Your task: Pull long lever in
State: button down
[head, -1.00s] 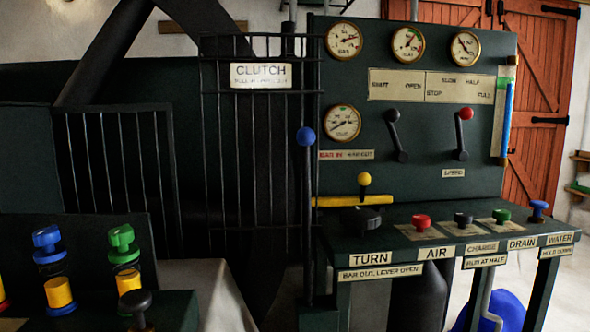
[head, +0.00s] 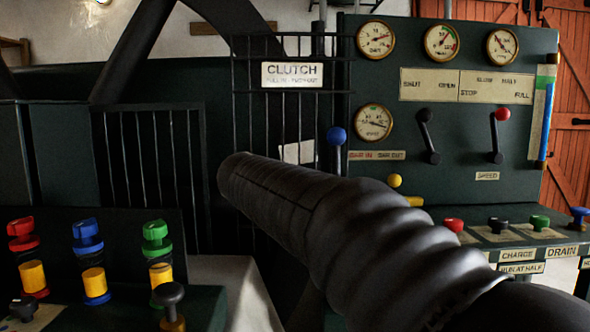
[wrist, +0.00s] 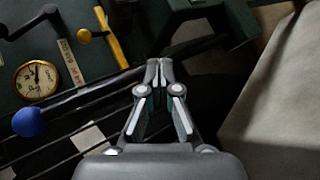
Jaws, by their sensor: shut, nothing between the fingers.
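The long lever is a dark rod with a blue ball knob (head: 337,136), upright beside the barred guard under the CLUTCH sign (head: 291,75). In the head view my dark ribbed arm hides its lower part, and my gripper does not show there. In the wrist view the knob (wrist: 29,121) is at the left and the rod (wrist: 98,91) runs up to the right, passing behind the fingertips. My gripper (wrist: 158,66) is shut and empty, its tips over the rod's line. I cannot tell whether they touch it.
A gauge panel (head: 545,37) with a black-knobbed and a red-knobbed lever stands right of the clutch lever. A yellow-knobbed lever (head: 395,181) is close by. Coloured buttons line the desk. At lower left are several coloured valves (head: 86,235). The barred guard (head: 160,160) stands behind.

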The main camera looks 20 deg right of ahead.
jog(key=w+a+r+h, duration=0.3)
jog(key=w+r+h, duration=0.3)
jog(key=w+r, duration=0.3)
jog(key=w, duration=0.2)
jog(key=shift+w+a+r, duration=0.2)
jog(key=shift+w+a, duration=0.1)
jog(key=shift+a, duration=0.1)
jog(key=x, duration=1)
jog(key=shift+s, duration=0.1)
